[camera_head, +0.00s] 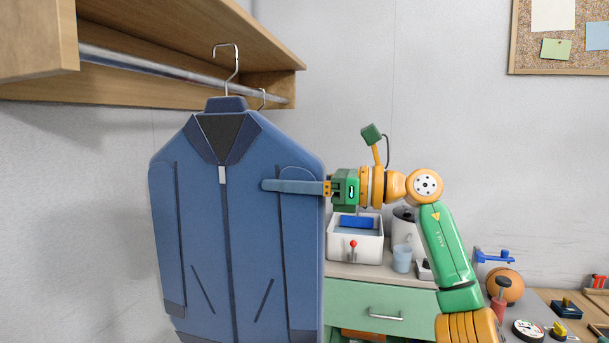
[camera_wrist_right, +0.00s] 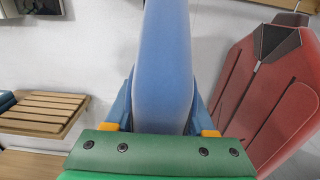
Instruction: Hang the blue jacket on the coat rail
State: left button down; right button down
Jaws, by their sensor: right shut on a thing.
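The blue jacket (camera_head: 200,230) hangs upright on a hanger, its zipped front facing the head camera. The hanger's metal hook (camera_head: 236,62) stands above the collar, in front of the coat rail (camera_head: 150,62) in the picture. My right gripper (camera_head: 268,185) comes in from the right and is shut on the jacket's side at the sleeve. In the right wrist view the blue jacket (camera_wrist_right: 163,60) fills the space between the fingers. My left gripper is not in view.
A wooden shelf (camera_head: 190,30) covers the rail. A second hook (camera_head: 262,98) is on the rail behind the jacket. A red jacket (camera_wrist_right: 275,90) is at right in the wrist view. A green drawer cabinet (camera_head: 350,305) carrying a white bin (camera_head: 345,245) stands behind my right arm.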

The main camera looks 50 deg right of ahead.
aim_at(247, 196)
jog(key=shift+p+x, duration=2.4)
jog(key=shift+x, duration=1.2)
notch_tip(247, 196, down, 3)
jog(key=b, duration=0.3)
jog(key=shift+s, duration=0.1)
jog(key=shift+r, duration=0.1)
jog(key=shift+c, duration=0.8)
grip_release()
jog(key=shift+s+a, duration=0.1)
